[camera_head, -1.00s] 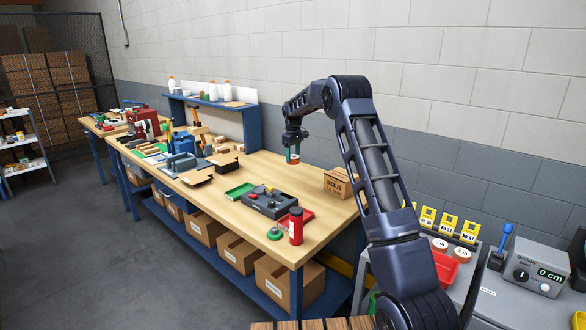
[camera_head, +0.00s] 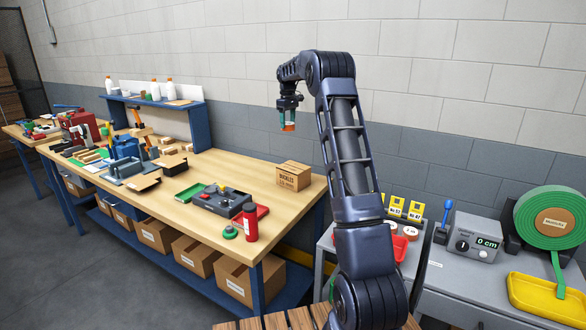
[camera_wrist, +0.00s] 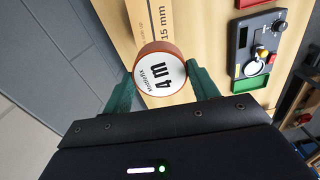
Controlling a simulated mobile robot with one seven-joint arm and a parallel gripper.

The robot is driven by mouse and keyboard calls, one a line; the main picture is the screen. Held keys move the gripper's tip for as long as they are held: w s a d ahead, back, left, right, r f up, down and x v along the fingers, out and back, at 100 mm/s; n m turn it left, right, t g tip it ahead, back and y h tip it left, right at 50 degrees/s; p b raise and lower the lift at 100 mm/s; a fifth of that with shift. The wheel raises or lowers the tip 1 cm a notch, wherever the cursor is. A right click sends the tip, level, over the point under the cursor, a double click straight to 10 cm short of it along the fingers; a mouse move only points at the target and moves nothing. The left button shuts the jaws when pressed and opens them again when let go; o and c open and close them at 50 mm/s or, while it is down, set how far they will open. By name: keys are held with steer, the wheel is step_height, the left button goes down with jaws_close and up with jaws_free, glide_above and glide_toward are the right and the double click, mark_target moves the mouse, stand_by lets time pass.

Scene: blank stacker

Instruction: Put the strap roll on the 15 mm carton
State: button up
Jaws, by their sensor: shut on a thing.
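My gripper (camera_head: 288,122) is shut on a small round strap roll (camera_head: 288,127), held in the air above the bench. The 15 mm carton (camera_head: 294,175) is a closed brown box marked BUCKLES, standing on the bench's right end below the gripper. In the wrist view the carton (camera_wrist: 150,20) shows past the roll, its "15 mm" print readable and part of it hidden by the roll. The roll is apart from the carton.
Left of the carton on the wooden bench (camera_head: 262,203) are a grey control box (camera_head: 221,200), a red bottle (camera_head: 250,222) and a green tray (camera_head: 188,192). Right of my arm stand a grey dial unit (camera_head: 474,238) and a large green reel (camera_head: 552,218).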

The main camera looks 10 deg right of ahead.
steer(key=shift+s+d+r, duration=0.1)
steer(key=shift+d+r, duration=0.15)
steer(key=shift+d, duration=0.35)
steer(key=shift+s+d+r, duration=0.1)
steer(key=shift+d+r, duration=0.1)
steer(key=shift+d, duration=0.35)
steer(key=shift+d+f, duration=0.15)
steer(key=shift+f, duration=0.1)
glide_toward(294, 166)
steer(key=f, duration=0.5)
steer(key=shift+s+a+f, duration=0.15)
steer(key=shift+s+a, duration=0.05)
steer(key=shift+f, duration=0.1)
steer(key=o, duration=1)
